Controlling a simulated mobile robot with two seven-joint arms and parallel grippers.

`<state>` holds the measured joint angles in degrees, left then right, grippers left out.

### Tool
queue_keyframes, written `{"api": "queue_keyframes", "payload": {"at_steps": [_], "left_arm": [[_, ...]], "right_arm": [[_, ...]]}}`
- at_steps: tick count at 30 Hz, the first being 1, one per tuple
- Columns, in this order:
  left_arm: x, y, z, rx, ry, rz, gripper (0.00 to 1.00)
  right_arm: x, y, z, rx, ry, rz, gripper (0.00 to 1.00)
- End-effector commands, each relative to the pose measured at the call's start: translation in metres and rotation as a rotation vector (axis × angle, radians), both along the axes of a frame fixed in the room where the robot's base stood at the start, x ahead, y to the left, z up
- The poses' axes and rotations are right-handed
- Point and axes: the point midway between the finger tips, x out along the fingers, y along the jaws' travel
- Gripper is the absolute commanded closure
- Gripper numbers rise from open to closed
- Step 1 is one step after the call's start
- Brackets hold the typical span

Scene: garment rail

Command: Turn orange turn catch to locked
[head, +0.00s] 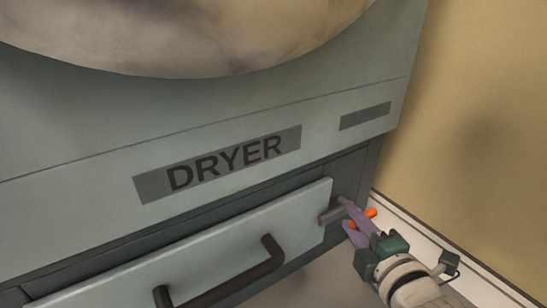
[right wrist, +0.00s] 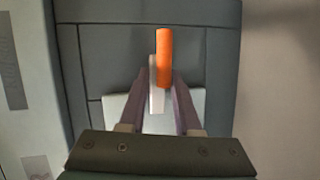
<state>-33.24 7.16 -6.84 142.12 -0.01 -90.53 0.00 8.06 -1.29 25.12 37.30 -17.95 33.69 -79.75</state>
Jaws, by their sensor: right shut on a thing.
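The orange turn catch (head: 371,212) is at the right end of the light grey drawer front, at the dryer's lower right corner. In the head view my right gripper (head: 347,213) reaches it from the lower right, and its purple fingers partly hide it. In the right wrist view the catch's orange bar (right wrist: 164,55) points up the picture, with a pale grey piece beside and below it between the fingers. My right gripper (right wrist: 161,82) is shut on the catch. The left gripper is not in view.
The drawer front (head: 232,238) carries a dark bar handle (head: 235,282) to the left of the catch. The dryer body (head: 90,165) with its "DRYER" label (head: 220,164) is above. A tan wall (head: 475,120) stands close on the right.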

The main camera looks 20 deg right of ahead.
Motion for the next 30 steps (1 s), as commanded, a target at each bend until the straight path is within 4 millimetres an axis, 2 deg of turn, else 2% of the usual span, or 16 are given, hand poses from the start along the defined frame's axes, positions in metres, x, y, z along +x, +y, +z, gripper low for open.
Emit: {"api": "queue_keyframes", "payload": {"at_steps": [1, 12, 30], "left_arm": [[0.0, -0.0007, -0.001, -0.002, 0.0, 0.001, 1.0], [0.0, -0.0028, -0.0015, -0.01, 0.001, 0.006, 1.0], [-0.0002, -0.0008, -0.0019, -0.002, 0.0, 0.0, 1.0]], "right_arm": [[-0.004, 0.001, -0.0085, -0.01, 0.023, 0.0, 1.0], [-0.0039, -0.0009, -0.0089, -0.101, 0.01, -0.001, 1.0], [-0.0053, -0.0011, -0.0101, -0.128, 0.006, -0.002, 1.0]]}}
